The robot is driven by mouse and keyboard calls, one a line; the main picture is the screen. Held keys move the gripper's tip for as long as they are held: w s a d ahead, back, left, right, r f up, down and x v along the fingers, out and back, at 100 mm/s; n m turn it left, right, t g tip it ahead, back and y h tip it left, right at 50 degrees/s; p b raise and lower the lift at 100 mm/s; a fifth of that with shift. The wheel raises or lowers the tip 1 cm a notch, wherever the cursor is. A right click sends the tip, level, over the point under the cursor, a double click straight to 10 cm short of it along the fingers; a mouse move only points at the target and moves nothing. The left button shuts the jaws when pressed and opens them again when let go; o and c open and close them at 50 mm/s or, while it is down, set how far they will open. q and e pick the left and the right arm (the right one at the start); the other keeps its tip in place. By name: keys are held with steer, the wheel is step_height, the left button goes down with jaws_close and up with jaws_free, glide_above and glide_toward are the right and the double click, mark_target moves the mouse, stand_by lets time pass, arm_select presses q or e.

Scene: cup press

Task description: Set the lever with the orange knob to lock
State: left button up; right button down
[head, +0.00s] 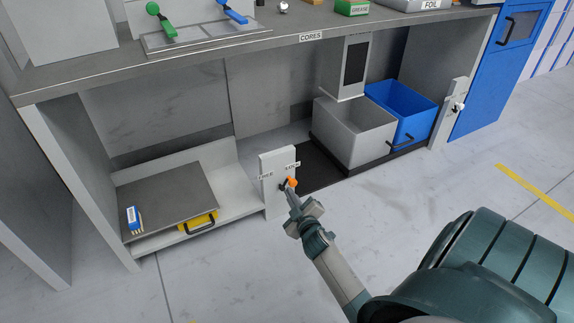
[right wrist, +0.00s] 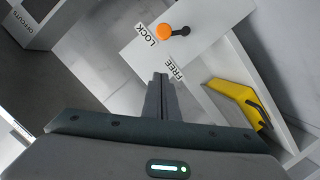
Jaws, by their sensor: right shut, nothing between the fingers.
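The lever's orange knob (head: 292,182) stands out from a light grey post under the bench. In the right wrist view the knob (right wrist: 165,31) lies on the LOCK side, its short dark arm (right wrist: 182,31) pointing toward the LOCK label (right wrist: 146,35). The FREE label (right wrist: 175,70) is apart from it. My right gripper (head: 291,191) is shut and empty, just in front of the post by the knob. In the right wrist view its fingertips (right wrist: 161,77) show below the knob, apart from it in the picture. My left gripper is not in view.
A low shelf with a grey plate (head: 170,198) and a yellow-fronted handle (head: 199,222) is left of the post. A grey bin (head: 352,135) and a blue bin (head: 405,110) stand to the right. The bench top (head: 270,38) overhangs. Floor in front is clear.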

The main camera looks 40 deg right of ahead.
steer(key=shift+v, duration=0.9)
